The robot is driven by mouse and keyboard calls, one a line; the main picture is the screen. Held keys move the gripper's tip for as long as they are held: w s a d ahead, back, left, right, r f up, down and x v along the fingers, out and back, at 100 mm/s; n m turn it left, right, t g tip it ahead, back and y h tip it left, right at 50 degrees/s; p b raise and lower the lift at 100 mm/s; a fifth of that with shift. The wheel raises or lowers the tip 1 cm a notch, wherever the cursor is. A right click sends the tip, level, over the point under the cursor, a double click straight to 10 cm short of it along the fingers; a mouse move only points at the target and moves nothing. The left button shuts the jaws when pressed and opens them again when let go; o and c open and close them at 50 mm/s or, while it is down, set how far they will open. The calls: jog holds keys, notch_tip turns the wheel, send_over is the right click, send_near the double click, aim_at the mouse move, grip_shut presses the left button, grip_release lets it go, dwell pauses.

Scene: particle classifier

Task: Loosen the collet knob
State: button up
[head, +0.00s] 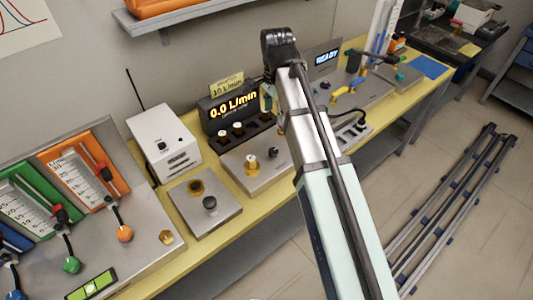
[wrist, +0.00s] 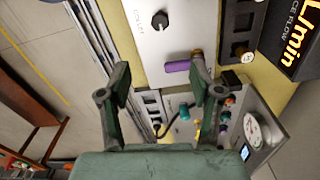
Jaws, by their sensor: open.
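My gripper (wrist: 159,72) is open, with its two fingers apart and nothing between the tips. In the head view my gripper (head: 267,97) hangs small and partly hidden beside my arm, over the bench. A black knob (wrist: 160,20) stands on a pale metal panel ahead of the fingers in the wrist view. A purple cylinder with a brass end (wrist: 178,66) lies near the right finger, which partly covers it. In the head view a brass knob (head: 250,165) and a small black knob (head: 273,153) stand on a metal box.
The yellow bench (head: 232,213) runs diagonally. Coloured flow meters (head: 85,178) fill the left. My arm hides part of the bench.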

aim_at(274, 150)
notch_tip(274, 150, down, 17)
jog(key=p, duration=0.3)
jog(key=shift+f+p, duration=0.1)
jog(key=shift+p, duration=0.3)
jog(key=c, duration=1.1)
